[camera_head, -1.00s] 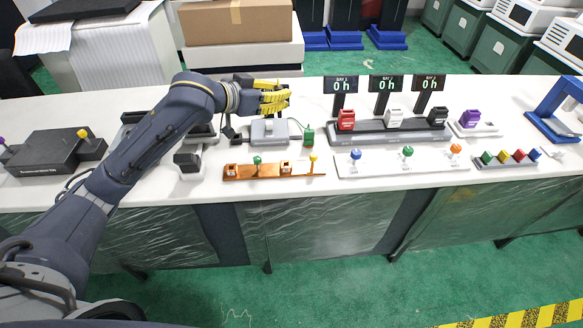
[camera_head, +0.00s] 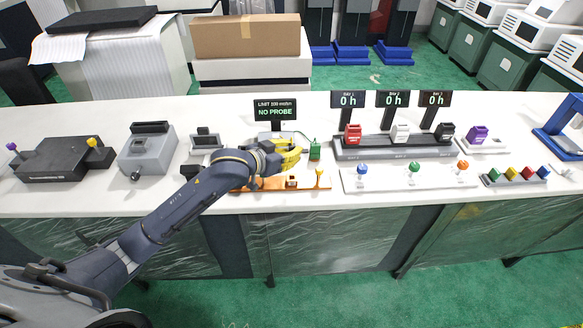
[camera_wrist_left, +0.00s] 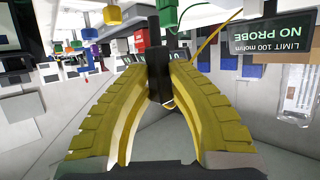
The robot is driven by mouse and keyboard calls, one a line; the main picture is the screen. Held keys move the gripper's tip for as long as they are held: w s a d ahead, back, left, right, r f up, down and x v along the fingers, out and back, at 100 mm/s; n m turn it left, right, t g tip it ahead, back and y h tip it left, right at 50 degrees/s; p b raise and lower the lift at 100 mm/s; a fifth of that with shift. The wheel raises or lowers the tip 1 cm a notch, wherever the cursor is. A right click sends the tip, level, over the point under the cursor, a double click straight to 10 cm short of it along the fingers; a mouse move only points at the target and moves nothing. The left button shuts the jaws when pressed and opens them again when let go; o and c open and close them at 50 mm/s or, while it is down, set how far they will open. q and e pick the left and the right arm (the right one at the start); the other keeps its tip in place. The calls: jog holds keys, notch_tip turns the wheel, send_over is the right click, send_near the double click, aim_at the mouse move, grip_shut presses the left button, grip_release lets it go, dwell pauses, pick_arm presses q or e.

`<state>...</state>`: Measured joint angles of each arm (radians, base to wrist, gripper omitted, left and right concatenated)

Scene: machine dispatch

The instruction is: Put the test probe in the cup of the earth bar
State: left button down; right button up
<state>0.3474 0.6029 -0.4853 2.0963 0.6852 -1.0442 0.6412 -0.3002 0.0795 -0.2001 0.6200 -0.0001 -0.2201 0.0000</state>
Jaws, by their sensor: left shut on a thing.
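My left gripper (camera_head: 291,156) is over the back edge of the copper-coloured earth bar (camera_head: 312,188) in the head view. Its yellow fingers also show in the left wrist view (camera_wrist_left: 158,78), shut on a dark rod, the test probe (camera_wrist_left: 156,52). A thin yellow lead shows beside the probe there. The probe cannot be made out in the head view. A cup (camera_head: 291,182) stands on the bar, right of a yellow-topped post's left side; the post (camera_head: 319,174) is at the bar's right end. My arm hides the bar's left part. My right gripper is not in view.
A display (camera_head: 281,110) reads "NO PROBE" behind the gripper. A green block (camera_head: 315,150) stands right of it. A white strip with coloured knobs (camera_head: 387,181) lies to the right, a grey machine (camera_head: 147,150) to the left. The table front is clear.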

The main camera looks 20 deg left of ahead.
pick_arm(q)
jog(key=shift+f, duration=3.5)
jog(key=c, duration=1.3)
grip_release()
jog(key=shift+f, duration=0.15)
jog(key=shift+c, duration=0.2)
jog(key=shift+r, duration=0.2)
jog(key=v, duration=1.2)
